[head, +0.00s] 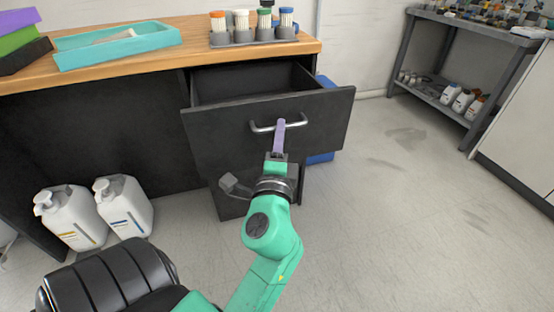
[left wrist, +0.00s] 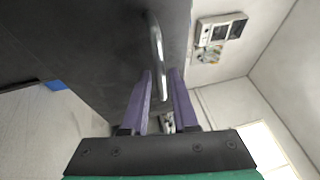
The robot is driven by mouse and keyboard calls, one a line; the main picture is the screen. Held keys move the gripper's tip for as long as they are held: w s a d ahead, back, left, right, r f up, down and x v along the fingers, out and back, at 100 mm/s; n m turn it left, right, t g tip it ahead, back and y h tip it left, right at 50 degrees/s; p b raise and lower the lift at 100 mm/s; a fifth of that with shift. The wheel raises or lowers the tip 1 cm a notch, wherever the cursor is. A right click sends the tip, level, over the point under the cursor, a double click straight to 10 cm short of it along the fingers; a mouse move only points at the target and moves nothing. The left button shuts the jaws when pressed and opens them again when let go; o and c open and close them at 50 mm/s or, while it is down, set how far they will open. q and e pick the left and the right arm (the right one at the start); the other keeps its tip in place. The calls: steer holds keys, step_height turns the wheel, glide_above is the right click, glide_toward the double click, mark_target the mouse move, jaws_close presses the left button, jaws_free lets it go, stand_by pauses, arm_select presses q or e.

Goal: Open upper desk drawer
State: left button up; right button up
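The upper desk drawer (head: 220,135) is dark grey and stands pulled out from under the wooden desktop, its inside partly visible and looking empty. A silver bar handle (head: 262,128) is on its front; it also shows in the left wrist view (left wrist: 156,45). My left gripper (head: 280,128) is at the middle of the handle. In the left wrist view, its purple fingers (left wrist: 160,88) are on either side of the bar and close on it. My right gripper is not in view.
On the wooden desktop (head: 150,55) are a teal tray (head: 118,44) and a rack of colour-capped tubes (head: 252,38). White jugs (head: 125,205) stand on the floor at left. A grey shelf table (head: 440,98) stands at the back right. The floor right of the drawer is clear.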

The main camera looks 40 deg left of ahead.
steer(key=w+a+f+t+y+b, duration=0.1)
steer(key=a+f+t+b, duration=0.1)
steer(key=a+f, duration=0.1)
arm_select(q)
steer(key=p+v, duration=0.3)
steer(key=v, duration=0.6)
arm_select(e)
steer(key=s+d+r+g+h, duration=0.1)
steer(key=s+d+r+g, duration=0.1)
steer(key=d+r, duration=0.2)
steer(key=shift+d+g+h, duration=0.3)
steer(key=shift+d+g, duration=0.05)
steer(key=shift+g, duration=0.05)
arm_select(q)
steer(key=shift+s+d, duration=0.1)
steer(key=shift+s, duration=0.05)
